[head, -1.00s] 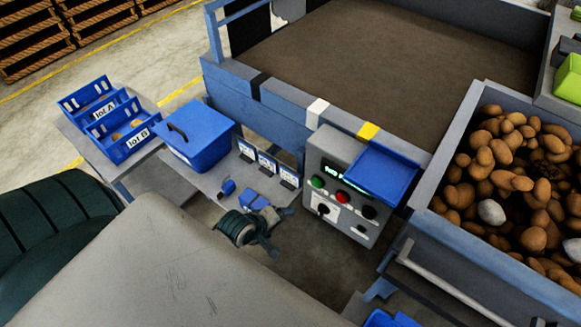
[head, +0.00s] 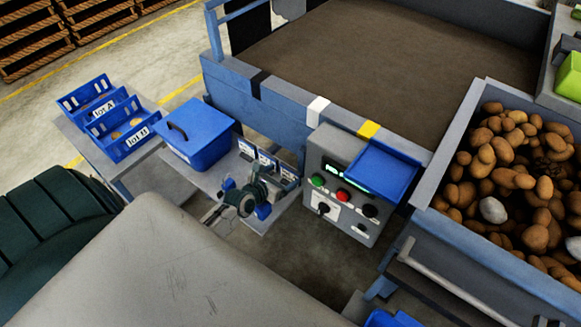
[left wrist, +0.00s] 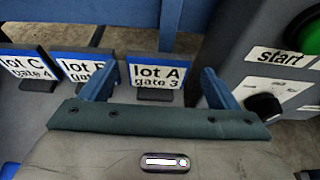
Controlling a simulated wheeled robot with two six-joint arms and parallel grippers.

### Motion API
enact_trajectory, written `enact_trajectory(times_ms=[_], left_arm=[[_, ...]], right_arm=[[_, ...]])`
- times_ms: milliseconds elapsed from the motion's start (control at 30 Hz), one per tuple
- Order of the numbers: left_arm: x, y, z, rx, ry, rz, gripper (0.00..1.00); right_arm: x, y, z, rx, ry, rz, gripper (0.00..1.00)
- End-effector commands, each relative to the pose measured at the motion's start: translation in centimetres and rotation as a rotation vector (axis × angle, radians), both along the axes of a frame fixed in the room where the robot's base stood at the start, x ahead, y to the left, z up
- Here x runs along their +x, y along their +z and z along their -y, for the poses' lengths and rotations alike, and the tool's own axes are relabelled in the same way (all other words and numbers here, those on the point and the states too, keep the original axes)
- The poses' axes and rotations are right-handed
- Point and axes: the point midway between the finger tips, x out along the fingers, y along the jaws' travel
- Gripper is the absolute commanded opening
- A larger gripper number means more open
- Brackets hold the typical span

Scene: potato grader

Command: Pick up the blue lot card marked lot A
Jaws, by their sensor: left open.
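The blue lot A card (left wrist: 150,76), with a white label reading "lot A gate 3", stands upright in a dark base in the left wrist view. It is the rightmost of three cards and also shows in the head view (head: 289,173). My left gripper (head: 266,183) is open and empty, just on the near side of the cards. In the left wrist view its two blue fingers (left wrist: 158,88) appear to either side of the lot A card. The left finger covers part of the lot B card (left wrist: 75,70). The lot C card (left wrist: 25,64) is farther left.
A lidded blue box (head: 200,140) stands on the shelf left of the cards. Blue lot crates (head: 128,147) sit farther left. The grey control box (head: 335,205) with buttons stands close on the right. The machine's blue frame (head: 265,122) is behind the cards.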

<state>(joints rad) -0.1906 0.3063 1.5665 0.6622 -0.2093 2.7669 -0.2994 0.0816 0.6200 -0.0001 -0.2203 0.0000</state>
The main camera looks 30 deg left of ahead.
Motion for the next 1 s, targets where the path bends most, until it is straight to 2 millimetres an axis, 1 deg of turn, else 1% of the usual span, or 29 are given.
enact_trajectory(times_ms=[33,133,267,500,600,700,867,900,967,1000], left_arm=[[0.8,-0.6,0.1,0.000,0.000,0.001,0.83],[1.8,-0.9,0.2,0.000,-0.001,0.000,0.83],[2.5,-1.2,0.2,0.002,-0.002,-0.002,0.83],[5.9,-2.4,0.4,0.001,-0.001,-0.001,0.83],[6.7,-2.8,0.4,0.003,-0.002,-0.002,0.83],[7.1,-2.8,0.4,0.003,-0.002,-0.003,0.83],[7.0,-2.7,0.4,0.004,-0.002,-0.003,0.83],[7.0,-2.7,0.4,0.004,-0.002,-0.003,0.81],[7.0,-2.7,0.4,0.004,-0.002,-0.003,0.69],[7.0,-2.7,0.4,0.004,-0.002,-0.003,0.61]], right_arm=[[0.0,-0.6,0.0,0.000,0.000,-0.001,0.36],[0.0,-0.9,0.0,0.000,0.000,-0.001,0.36],[0.0,-1.1,-0.1,0.001,0.000,-0.001,0.36],[-0.1,-2.5,-0.3,0.003,-0.001,-0.003,0.36],[-0.1,-2.7,-0.3,0.004,-0.001,-0.004,0.36],[0.1,-2.7,-0.4,0.004,-0.001,-0.001,0.36],[0.2,-2.6,-0.3,0.003,-0.001,0.000,0.36],[0.2,-2.6,-0.3,0.003,-0.001,0.000,0.36],[0.2,-2.6,-0.3,0.003,-0.001,0.000,0.36],[0.2,-2.6,-0.3,0.003,-0.001,0.000,0.36]])
